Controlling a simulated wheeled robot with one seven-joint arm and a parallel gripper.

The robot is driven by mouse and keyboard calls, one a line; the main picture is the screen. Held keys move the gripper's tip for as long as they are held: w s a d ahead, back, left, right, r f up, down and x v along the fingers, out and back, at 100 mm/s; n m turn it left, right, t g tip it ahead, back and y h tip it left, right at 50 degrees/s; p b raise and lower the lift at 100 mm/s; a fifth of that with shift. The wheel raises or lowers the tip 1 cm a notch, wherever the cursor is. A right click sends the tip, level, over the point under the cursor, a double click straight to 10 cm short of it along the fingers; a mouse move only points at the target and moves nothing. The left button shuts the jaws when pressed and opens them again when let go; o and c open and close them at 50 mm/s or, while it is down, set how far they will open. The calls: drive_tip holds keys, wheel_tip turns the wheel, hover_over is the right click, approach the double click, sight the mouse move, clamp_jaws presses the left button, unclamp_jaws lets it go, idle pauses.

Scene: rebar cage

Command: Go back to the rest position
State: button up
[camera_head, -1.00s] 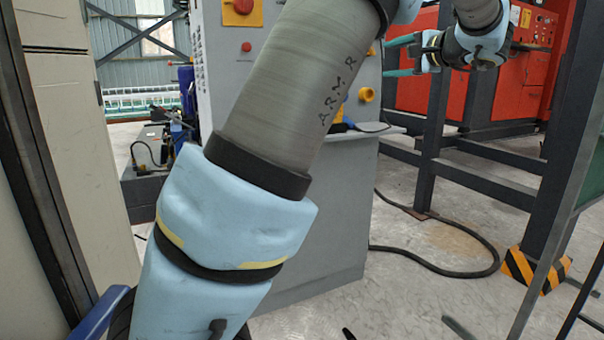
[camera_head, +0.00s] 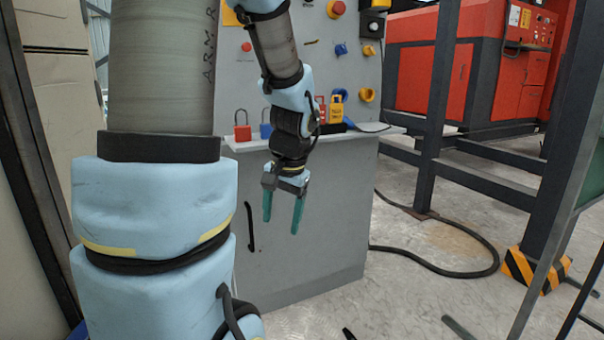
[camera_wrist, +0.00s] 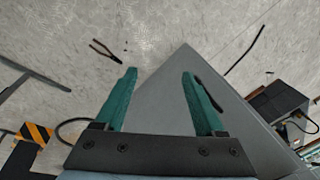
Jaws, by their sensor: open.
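My gripper (camera_head: 283,212) hangs in front of the grey control cabinet (camera_head: 310,230) in the head view, its two green fingers pointing down. The fingers are apart with nothing between them. In the wrist view the open fingers (camera_wrist: 160,95) show over the cabinet's grey surface and the concrete floor beyond. My arm bends down from the top of the head view, and its large link covers part of the left side.
A red padlock (camera_head: 242,132), a blue padlock (camera_head: 265,130) and a yellow padlock (camera_head: 336,110) are at the cabinet's ledge. A dark steel post (camera_head: 436,110) and red machine (camera_head: 415,65) stand right. Pliers (camera_wrist: 105,50) lie on the floor.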

drive_tip(key=s+a+f+n+h, duration=0.2)
drive_tip(key=s+a+f+n, duration=0.15)
drive_tip(key=s, duration=0.35)
wheel_tip(320, 180, up, 35)
drive_tip(key=d+p, duration=0.1)
drive_tip(key=p, duration=3.4)
